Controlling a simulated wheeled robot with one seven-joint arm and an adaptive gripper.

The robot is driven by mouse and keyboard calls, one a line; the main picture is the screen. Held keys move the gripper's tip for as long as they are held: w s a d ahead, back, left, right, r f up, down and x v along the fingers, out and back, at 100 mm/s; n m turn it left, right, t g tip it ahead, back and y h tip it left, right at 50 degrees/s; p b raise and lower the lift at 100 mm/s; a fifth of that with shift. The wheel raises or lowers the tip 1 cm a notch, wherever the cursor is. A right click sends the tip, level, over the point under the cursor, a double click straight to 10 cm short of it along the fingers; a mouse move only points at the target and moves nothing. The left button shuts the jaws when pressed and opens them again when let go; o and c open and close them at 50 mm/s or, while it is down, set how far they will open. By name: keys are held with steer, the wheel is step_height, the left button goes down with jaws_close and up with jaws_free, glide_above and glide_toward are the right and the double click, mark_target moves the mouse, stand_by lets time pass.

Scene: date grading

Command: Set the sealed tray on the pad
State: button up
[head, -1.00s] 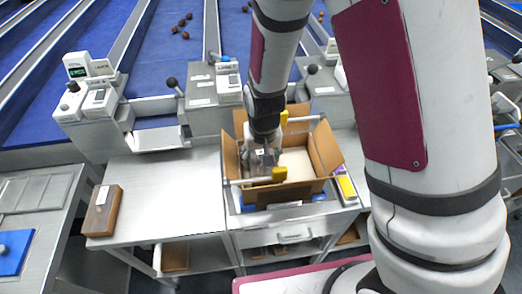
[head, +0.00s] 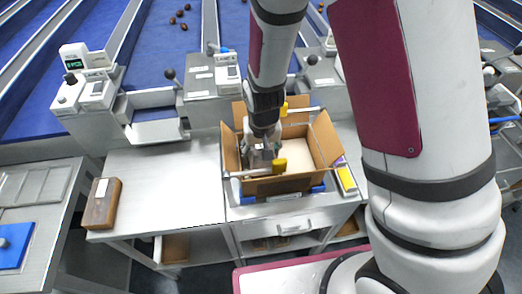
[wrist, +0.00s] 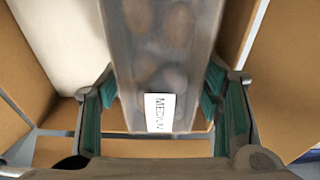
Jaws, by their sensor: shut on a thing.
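The sealed tray (wrist: 160,50) fills the middle of the wrist view. It has a clear cover over brown dates and a white label reading "MEDIUM". My gripper (wrist: 160,110) has its teal-padded fingers on either side of the tray, shut on it. In the head view my gripper (head: 262,155) is down inside the left part of an open cardboard box (head: 330,140), where the tray is mostly hidden by the gripper. A pale flat surface (head: 297,154) lies in the box beside it. A blue pad-like square (head: 14,245) lies on the far left bench; I cannot tell which is the pad.
The box stands on a steel cart with yellow-ended handles, its flaps (head: 230,150) open around my gripper. A brown tray (head: 102,205) lies at the left of the steel bench (head: 165,190), which is otherwise clear. Weighing machines (head: 85,85) and blue belts are behind.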

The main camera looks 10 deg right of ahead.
steer(key=shift+f, duration=0.25)
stand_by(0.6)
steer(key=o, duration=1.6)
steer(key=shift+o, duration=0.2)
step_height(320, 180, up, 12)
steer(key=p, duration=0.5)
steer(key=shift+r, duration=0.1)
stand_by(0.6)
